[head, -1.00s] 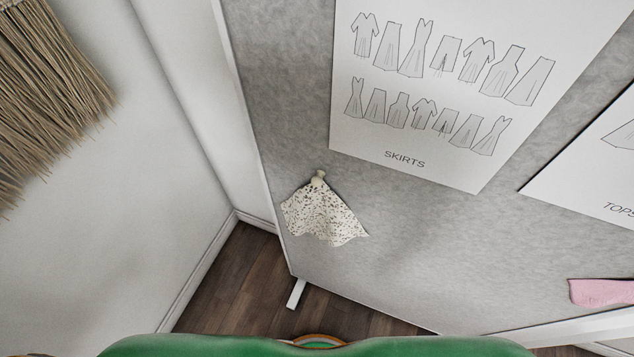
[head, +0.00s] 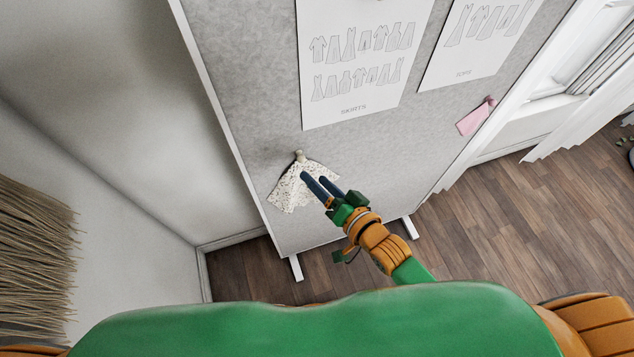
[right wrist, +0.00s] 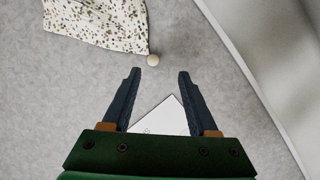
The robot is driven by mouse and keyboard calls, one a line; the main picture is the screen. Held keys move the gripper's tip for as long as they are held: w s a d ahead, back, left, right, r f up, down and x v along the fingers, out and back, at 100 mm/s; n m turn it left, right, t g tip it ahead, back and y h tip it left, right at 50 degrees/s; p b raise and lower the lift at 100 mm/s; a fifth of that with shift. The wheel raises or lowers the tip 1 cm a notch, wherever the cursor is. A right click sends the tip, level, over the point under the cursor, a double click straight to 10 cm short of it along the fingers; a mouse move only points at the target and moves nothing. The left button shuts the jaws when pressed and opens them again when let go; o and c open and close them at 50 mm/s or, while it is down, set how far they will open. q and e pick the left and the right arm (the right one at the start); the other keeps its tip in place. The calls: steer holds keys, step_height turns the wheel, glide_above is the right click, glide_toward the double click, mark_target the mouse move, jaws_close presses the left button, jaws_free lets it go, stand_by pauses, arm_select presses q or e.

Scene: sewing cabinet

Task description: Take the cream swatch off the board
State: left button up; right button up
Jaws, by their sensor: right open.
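The cream swatch (head: 284,192), speckled with dark flecks, hangs from a pale round pin (head: 299,156) on the grey board (head: 262,112). In the right wrist view the swatch (right wrist: 98,22) lies at the upper left, with the pin (right wrist: 152,60) at its corner. My right gripper (head: 314,177) is open and empty. In the head view its fingers overlap the right part of the swatch and hide some of it. In the right wrist view the pin sits just beyond the open fingertips (right wrist: 160,72), nearer the left one. My left gripper is not in view.
The board stands on white feet (head: 296,268) over a wood floor (head: 520,215). A straw bundle (head: 35,255) is at far left.

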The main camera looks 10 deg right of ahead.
mark_target(303, 161)
steer(key=x, duration=0.7)
steer(key=shift+w+d+f, duration=0.1)
steer(key=shift+d+f, duration=0.1)
steer(key=shift+d, duration=0.35)
steer(key=c, duration=0.5)
steer(key=shift+w, duration=0.1)
jaws_close()
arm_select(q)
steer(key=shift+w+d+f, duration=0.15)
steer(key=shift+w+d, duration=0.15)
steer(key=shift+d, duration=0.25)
